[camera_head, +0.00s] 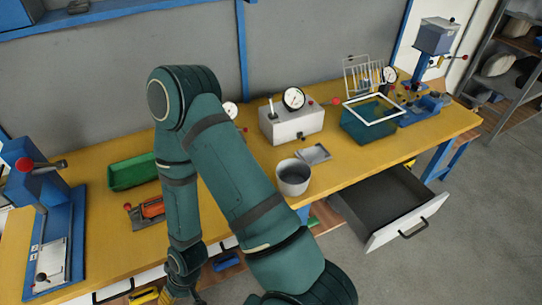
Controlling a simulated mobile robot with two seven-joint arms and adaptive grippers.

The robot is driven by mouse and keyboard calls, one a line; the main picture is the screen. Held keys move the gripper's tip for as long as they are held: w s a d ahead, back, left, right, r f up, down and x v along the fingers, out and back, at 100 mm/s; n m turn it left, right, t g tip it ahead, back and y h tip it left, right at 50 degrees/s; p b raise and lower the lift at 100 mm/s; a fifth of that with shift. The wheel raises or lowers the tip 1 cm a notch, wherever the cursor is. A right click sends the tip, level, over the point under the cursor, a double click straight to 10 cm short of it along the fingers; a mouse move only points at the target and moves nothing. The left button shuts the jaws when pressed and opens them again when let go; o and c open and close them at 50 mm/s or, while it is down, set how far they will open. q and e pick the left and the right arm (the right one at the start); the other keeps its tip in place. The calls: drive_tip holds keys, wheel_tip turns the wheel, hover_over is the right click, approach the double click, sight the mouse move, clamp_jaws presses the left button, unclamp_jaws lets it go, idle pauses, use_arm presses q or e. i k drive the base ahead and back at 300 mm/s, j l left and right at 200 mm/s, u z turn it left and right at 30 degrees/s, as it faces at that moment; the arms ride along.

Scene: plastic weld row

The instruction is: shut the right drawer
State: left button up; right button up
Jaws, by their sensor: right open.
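The right drawer (388,236) is pulled out from under the yellow workbench (340,180). It has a white front with a dark bar handle (413,229), and its grey inside looks empty. My right gripper (181,294) is at the bottom edge of the head view, well left of the drawer and apart from it. It points down in front of the bench and is partly cut off by the frame; it is open. My right arm crosses the middle of the view and hides part of the bench. My left gripper is not in view.
A grey bucket (293,178) stands on the bench's front edge, left of the open drawer. A gauge box (291,122), a teal bin (369,124) and a blue press (430,60) stand behind. Clear grey floor (470,230) lies in front of and right of the drawer.

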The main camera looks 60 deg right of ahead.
sight(379, 208)
drive_tip(key=z, duration=3.3)
drive_tip(key=i+l+u, duration=0.15)
drive_tip(key=l+u, duration=0.2)
drive_tip(key=i+l+u, duration=0.15)
drive_tip(key=l+u, duration=0.5)
drive_tip(key=i+l, duration=0.05)
